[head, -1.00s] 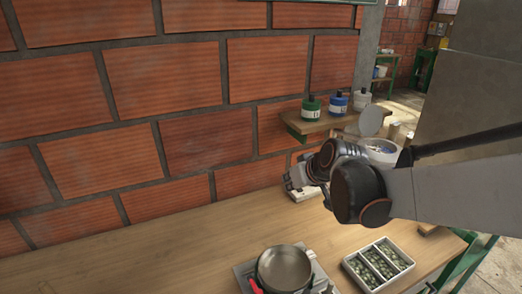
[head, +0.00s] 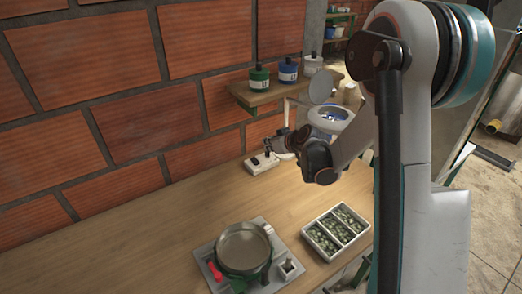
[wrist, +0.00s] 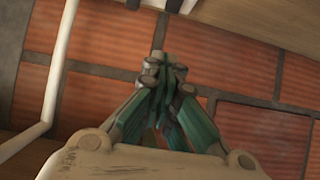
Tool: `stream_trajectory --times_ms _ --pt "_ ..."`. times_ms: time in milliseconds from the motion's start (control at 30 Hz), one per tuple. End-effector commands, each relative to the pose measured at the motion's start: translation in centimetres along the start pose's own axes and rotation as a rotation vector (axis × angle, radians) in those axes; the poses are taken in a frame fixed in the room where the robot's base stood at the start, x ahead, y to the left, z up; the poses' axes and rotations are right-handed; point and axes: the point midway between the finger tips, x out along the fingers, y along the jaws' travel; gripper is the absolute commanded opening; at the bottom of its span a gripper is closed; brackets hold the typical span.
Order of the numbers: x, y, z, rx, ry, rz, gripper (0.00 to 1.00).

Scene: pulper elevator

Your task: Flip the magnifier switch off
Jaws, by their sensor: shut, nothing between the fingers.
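The magnifier (head: 329,117) is a white round head with a raised round lid, at the back right of the bench in the head view. A small white box with dark switch-like parts (head: 261,164) lies on the bench by the wall; I cannot tell its switch position. My gripper (head: 269,146) is at the back, by the right end of this box; I cannot tell whether it touches. In the wrist view my gripper (wrist: 165,68) has its green fingers together and empty, facing the brick wall. The box is not identifiable there. A white tube (wrist: 52,75) runs along the left.
A wall shelf (head: 262,97) holds several bottles above the box. A metal pan (head: 243,248) on a scale-like base stands at the front. A divided tray (head: 337,232) of greenish beans is to its right. The bench's left part is clear.

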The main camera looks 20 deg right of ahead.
Motion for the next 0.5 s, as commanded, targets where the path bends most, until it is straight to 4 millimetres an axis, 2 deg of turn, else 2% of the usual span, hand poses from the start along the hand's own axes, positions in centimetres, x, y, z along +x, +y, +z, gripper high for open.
stream_trajectory --times_ms 367,500 --pt "0.18 0.09 0.1 -0.001 0.003 0.0 0.0" --pt "0.81 0.09 0.14 -0.001 0.002 0.0 0.0"
